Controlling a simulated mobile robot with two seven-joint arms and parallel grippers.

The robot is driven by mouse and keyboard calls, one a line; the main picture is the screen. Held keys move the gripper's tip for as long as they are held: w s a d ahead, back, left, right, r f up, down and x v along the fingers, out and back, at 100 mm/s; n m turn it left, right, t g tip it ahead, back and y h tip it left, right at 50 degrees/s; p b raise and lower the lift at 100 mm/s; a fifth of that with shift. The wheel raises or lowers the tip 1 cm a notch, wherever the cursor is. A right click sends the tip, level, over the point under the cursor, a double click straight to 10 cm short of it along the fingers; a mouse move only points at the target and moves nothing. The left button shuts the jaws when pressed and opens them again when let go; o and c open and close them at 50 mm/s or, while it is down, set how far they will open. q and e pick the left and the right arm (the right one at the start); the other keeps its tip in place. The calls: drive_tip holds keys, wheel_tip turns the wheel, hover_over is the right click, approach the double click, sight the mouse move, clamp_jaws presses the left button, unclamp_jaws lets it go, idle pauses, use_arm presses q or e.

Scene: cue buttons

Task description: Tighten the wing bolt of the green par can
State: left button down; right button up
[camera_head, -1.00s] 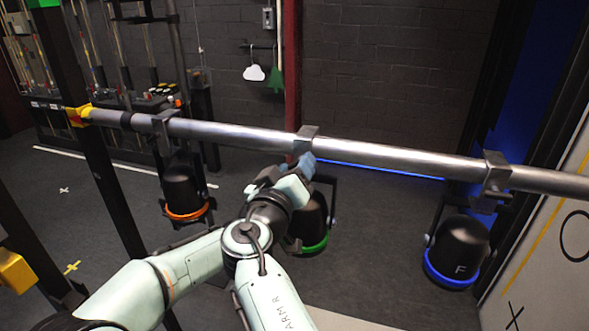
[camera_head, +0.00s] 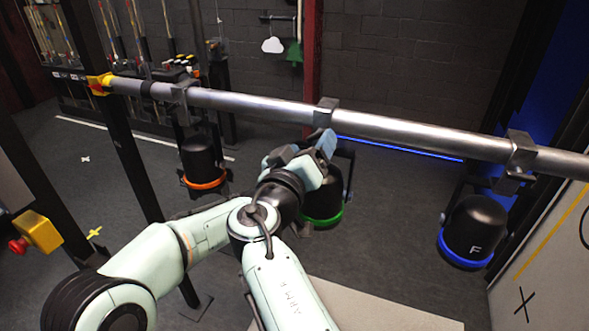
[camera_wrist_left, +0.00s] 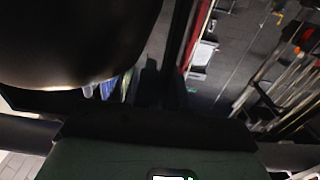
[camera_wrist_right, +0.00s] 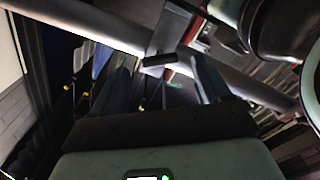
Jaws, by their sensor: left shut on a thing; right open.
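The green par can (camera_head: 325,195), black with a green rim, hangs under the middle clamp (camera_head: 326,108) of the steel pipe. A black can body also fills the upper left of the left wrist view (camera_wrist_left: 75,35). My left gripper (camera_wrist_left: 165,75) is just under the pipe beside that can, shut where the clamp's wing bolt sits; the bolt itself is hidden. My right gripper (camera_wrist_right: 160,75) is open and empty, its fingers apart before a clamp (camera_wrist_right: 165,40) on the pipe. In the head view my arms overlap below the middle clamp.
The pipe (camera_head: 420,135) runs across the scene. An orange-rimmed can (camera_head: 203,165) hangs to the left and a blue-rimmed can (camera_head: 473,230) to the right. A red post (camera_head: 312,50) stands behind. A yellow box with a red button (camera_head: 38,232) is at the left.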

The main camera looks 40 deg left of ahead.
drive_tip(key=v, duration=0.9)
drive_tip(key=shift+s, duration=0.2)
use_arm(q)
drive_tip(key=c, duration=1.1)
unclamp_jaws()
drive_tip(key=b+v, duration=0.1)
drive_tip(key=v, duration=1.2)
drive_tip(key=shift+s+b, duration=0.2)
drive_tip(key=shift+b, duration=0.2)
use_arm(e)
wheel_tip(320, 180, down, 2)
drive_tip(key=shift+f, duration=0.1)
use_arm(q)
drive_tip(key=shift+f, duration=0.15)
use_arm(e)
drive_tip(key=shift+s+f, duration=0.1)
